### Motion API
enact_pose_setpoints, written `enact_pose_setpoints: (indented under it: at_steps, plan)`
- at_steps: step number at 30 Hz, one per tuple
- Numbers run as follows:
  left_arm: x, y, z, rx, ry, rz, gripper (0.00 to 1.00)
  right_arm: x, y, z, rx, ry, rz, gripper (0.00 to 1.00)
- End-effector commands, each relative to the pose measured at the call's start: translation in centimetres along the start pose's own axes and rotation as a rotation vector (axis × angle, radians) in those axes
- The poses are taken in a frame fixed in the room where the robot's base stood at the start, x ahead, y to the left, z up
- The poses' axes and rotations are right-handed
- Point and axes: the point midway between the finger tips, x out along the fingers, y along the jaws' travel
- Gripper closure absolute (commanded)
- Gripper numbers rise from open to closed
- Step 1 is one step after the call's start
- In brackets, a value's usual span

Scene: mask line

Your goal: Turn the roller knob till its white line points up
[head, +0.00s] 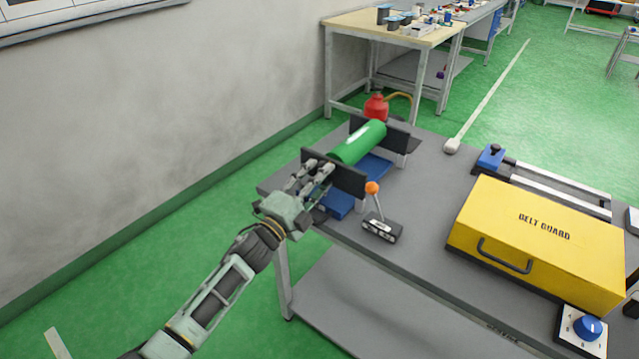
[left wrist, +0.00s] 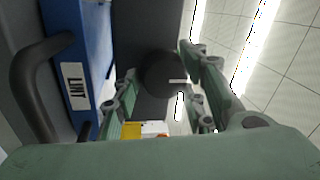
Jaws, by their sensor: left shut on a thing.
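The green roller (head: 358,143) lies between two dark end plates on the grey table. Its black round knob (left wrist: 160,73) shows in the left wrist view, between the fingers of my left gripper (head: 313,172). The gripper is shut on the knob, at the near end plate (head: 347,180). A short white line (left wrist: 178,81) on the knob runs toward the right of the wrist picture, the side where the ceiling lights show, so it points about up. In the head view the fingers hide the knob. My right gripper is not in view.
A blue bin labelled LINT (left wrist: 82,70) is beside the knob, under the roller. A lever with an orange ball (head: 372,188) stands close to the right. A yellow belt guard (head: 540,240) and a blue dial (head: 587,327) are farther right. Bare table lies between.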

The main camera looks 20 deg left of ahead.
Motion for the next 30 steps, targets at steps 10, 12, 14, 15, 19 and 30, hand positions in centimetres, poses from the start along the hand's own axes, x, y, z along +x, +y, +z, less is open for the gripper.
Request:
enact_pose_setpoints:
  at_steps: [10, 12, 14, 15, 19, 30]
  plan:
    - [-0.17, 0.59, 0.06, 0.058, 0.008, 0.012, 0.87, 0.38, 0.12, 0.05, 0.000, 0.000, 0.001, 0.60]
    - [-0.17, 0.58, 0.06, 0.059, 0.009, 0.012, 0.87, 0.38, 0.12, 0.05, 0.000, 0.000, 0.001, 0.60]
    - [-0.17, 0.58, 0.06, 0.059, 0.009, 0.012, 0.87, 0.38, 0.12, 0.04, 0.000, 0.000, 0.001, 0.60]
    - [-0.17, 0.59, 0.06, 0.059, 0.009, 0.012, 0.87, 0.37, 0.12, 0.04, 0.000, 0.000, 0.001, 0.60]
    - [-0.18, 0.60, 0.07, 0.059, 0.008, 0.012, 0.87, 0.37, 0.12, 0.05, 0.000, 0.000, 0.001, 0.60]
    - [-0.10, 0.30, 0.08, 0.058, 0.009, 0.007, 0.45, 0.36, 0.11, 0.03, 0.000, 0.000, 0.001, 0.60]
